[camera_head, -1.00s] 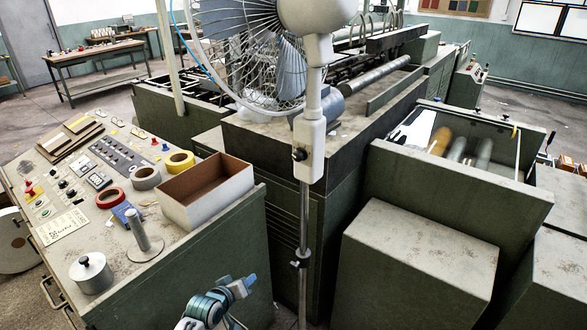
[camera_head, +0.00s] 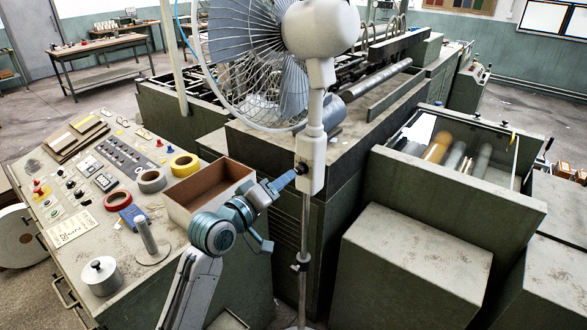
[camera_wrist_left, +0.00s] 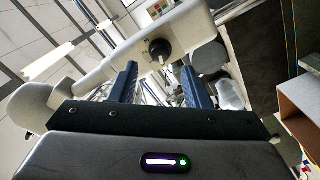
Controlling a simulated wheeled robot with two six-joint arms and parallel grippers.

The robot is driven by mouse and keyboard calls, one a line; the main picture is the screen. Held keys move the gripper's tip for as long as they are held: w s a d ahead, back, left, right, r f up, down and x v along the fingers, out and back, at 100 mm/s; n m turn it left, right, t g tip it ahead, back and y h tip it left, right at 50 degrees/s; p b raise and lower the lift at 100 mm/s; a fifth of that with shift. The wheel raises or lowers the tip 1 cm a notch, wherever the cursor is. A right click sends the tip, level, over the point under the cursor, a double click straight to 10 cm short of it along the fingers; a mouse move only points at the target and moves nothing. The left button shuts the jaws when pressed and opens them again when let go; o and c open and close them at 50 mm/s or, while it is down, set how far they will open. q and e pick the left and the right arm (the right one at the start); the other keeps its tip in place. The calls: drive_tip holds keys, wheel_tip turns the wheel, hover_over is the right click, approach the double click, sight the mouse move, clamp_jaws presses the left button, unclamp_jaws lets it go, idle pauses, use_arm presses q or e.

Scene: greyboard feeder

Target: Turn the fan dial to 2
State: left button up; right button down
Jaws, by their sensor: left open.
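The white pedestal fan (camera_head: 318,30) stands in the middle of the head view. Its control housing (camera_head: 312,150) sits on the pole, with a small dark dial (camera_head: 301,168) on its left side. My left gripper (camera_head: 288,180) is raised close to the dial. In the left wrist view, the blue fingers of the left gripper (camera_wrist_left: 157,72) are apart, and the black dial (camera_wrist_left: 160,48) shows in the gap ahead of them on the white housing (camera_wrist_left: 190,28). Contact cannot be told. The dial's markings are too small to read. My right gripper is not in view.
A control desk (camera_head: 130,265) at the left carries an open cardboard box (camera_head: 182,217), tape rolls (camera_head: 184,165) and a metal post (camera_head: 150,240). A green machine (camera_head: 345,165) stands right behind the pole. Grey cabinets (camera_head: 420,255) fill the right.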

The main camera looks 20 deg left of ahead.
sight(298, 172)
use_arm(q)
drive_tip(key=p+x, duration=0.1)
drive_tip(key=x, duration=0.4)
clamp_jaws()
